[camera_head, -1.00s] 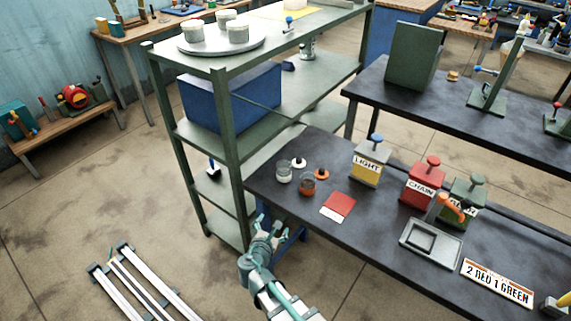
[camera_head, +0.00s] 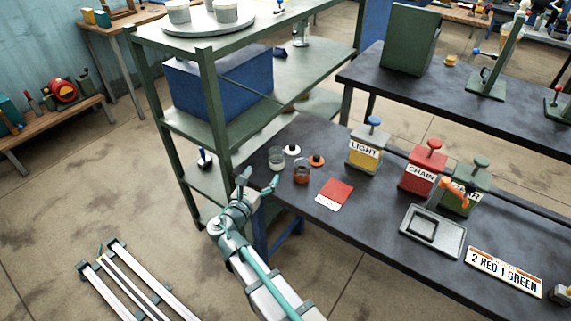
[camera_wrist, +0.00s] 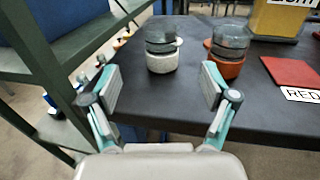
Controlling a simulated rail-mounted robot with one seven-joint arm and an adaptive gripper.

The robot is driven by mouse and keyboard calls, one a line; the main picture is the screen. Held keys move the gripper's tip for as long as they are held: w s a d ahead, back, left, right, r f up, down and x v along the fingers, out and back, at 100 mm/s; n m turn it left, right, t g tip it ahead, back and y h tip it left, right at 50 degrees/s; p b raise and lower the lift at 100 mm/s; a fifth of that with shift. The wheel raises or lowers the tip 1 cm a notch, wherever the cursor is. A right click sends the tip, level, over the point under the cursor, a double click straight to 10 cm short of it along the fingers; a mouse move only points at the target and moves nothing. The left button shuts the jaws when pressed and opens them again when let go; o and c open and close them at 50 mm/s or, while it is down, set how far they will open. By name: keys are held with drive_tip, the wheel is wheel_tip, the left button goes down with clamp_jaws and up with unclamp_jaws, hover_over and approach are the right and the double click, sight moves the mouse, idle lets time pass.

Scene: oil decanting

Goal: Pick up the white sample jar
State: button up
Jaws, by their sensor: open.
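The white sample jar (camera_head: 277,158) stands upright near the left end of the dark bench, with a clear upper part over a white lower part. In the wrist view the white sample jar (camera_wrist: 161,50) is ahead of my gripper, between the lines of its two fingers. My gripper (camera_head: 257,183) is at the bench's left front edge, apart from the jar. In the wrist view my gripper (camera_wrist: 160,88) is open and empty, its fingers spread wide.
An orange-red jar (camera_head: 301,172) stands close to the right, also in the wrist view (camera_wrist: 228,50). A white lid (camera_head: 292,150) and an orange lid (camera_head: 317,160) lie behind. A red card (camera_head: 335,191) lies farther right. A green shelf (camera_head: 207,110) stands close left.

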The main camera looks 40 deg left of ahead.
sight(273, 160)
drive_tip(key=shift+w+r, duration=0.1)
drive_tip(key=shift+w, duration=0.35)
drive_tip(key=p+x, duration=0.2)
drive_tip(key=x, duration=0.4)
drive_tip(key=shift+s, duration=0.1)
drive_tip(key=p+x, duration=0.1)
drive_tip(key=x, duration=0.3)
drive_tip(key=shift+c, duration=0.3)
drive_tip(key=c, duration=1.3)
